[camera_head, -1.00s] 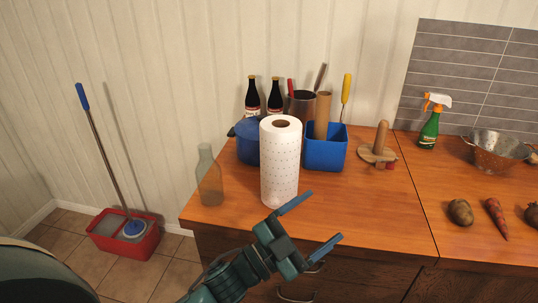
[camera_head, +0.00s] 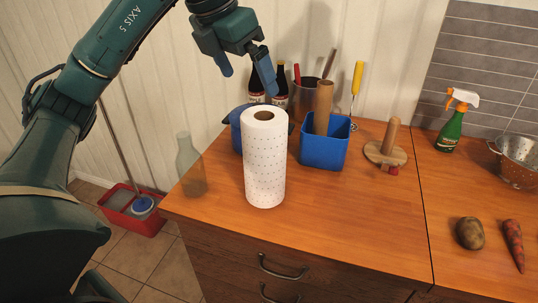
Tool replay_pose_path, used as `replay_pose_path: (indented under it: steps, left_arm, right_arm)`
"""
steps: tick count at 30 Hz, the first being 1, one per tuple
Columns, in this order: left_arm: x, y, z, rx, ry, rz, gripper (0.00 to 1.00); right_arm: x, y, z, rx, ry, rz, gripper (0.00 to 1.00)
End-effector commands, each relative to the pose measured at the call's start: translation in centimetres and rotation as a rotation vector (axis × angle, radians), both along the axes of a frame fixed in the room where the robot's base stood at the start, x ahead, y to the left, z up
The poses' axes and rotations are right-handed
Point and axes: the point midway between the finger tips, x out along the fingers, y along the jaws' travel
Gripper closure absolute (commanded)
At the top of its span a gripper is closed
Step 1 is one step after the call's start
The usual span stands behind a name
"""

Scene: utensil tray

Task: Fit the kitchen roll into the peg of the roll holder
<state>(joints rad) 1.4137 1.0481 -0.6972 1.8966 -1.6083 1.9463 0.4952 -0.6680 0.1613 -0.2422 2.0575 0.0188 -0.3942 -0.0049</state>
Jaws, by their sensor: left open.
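The kitchen roll (camera_head: 265,165), white with small dots and a brown core hole on top, stands upright on the wooden counter. The roll holder (camera_head: 385,150) stands behind and right of it, a round wooden base with an upright peg (camera_head: 390,133). My left gripper (camera_head: 249,83) is open and empty, fingers pointing down. In the picture it appears just above and behind the top of the roll, apart from it. My right gripper is not in view.
A blue bin (camera_head: 325,152) holding a brown cardboard tube (camera_head: 322,108) stands between roll and holder. A glass bottle (camera_head: 190,165), dark bottles and a blue pot (camera_head: 236,130) are near the roll. The counter's front right (camera_head: 360,220) is clear. Vegetables (camera_head: 469,233) lie farther right.

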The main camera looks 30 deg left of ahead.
Motion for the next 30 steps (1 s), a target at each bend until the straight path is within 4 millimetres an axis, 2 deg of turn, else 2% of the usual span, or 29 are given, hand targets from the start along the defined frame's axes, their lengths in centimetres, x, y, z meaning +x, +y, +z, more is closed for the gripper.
replay_pose_path:
  steps: [2, 12, 20, 25, 30]
  left_arm:
    - [0.1, 0.5, -0.3, 0.017, -0.001, 0.019, 0.0]
    - [2.3, 0.0, -5.8, 0.018, 0.001, 0.019, 0.0]
    - [3.2, -0.2, -7.5, 0.017, 0.001, 0.018, 0.0]
    - [4.7, -0.1, -9.6, 0.016, 0.001, 0.017, 0.0]
    - [5.3, -0.3, -11.3, 0.016, -0.001, 0.016, 0.0]
  right_arm:
    - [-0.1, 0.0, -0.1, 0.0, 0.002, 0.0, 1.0]
    - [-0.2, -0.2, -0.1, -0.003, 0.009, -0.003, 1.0]
    - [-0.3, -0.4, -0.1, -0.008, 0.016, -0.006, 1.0]
    - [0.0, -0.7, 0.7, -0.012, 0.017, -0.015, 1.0]
    - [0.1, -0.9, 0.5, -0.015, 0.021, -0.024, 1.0]
